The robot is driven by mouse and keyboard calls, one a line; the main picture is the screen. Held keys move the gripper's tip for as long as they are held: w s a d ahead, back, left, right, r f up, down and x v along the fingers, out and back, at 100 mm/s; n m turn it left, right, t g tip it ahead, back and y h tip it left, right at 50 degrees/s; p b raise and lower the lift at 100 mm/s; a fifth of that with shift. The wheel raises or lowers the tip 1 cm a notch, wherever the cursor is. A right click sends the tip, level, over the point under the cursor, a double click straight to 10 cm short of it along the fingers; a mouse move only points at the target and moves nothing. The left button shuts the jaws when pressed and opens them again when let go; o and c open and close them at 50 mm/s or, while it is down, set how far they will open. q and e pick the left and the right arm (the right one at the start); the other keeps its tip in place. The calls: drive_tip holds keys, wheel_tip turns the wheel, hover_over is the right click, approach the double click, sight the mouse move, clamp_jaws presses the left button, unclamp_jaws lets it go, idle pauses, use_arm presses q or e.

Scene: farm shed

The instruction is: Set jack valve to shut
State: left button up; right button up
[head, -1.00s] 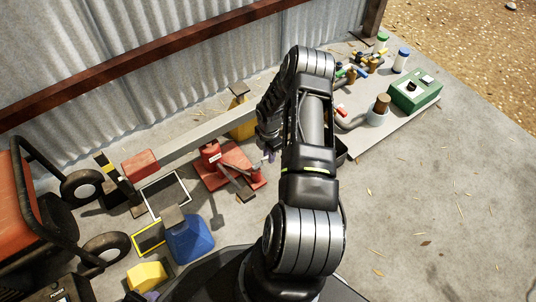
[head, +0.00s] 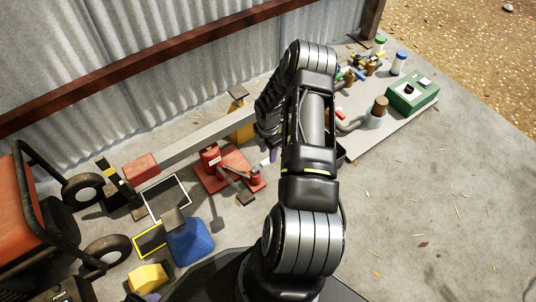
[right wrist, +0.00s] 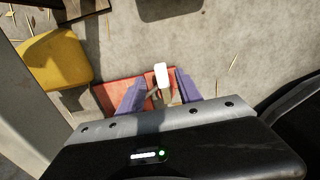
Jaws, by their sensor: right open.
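A red jack (head: 212,160) stands on a red base plate (head: 214,182) on the concrete floor, under a long grey beam. A short red post (head: 256,176) rises at the plate's right end, with a white-tipped lever (head: 265,162) above it. My right gripper (head: 268,150) is over that end, partly hidden by my own arm. In the right wrist view its purple fingers (right wrist: 160,92) are open. The white lever tip (right wrist: 161,75) shows between them, with a gap on each side. The red plate (right wrist: 105,97) lies below. My left gripper is not in view.
The grey beam (head: 195,138) runs from a red block (head: 140,168) towards a yellow stand (head: 240,122). A blue stand (head: 190,242) and a red wheeled machine (head: 28,205) are at left. A board with a green box (head: 412,93) lies at right. Front-right floor is clear.

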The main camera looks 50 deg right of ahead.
sight(268, 159)
wheel_tip(268, 159, up, 4)
drive_tip(key=shift+r+p, duration=0.1)
drive_tip(key=shift+p, duration=0.55)
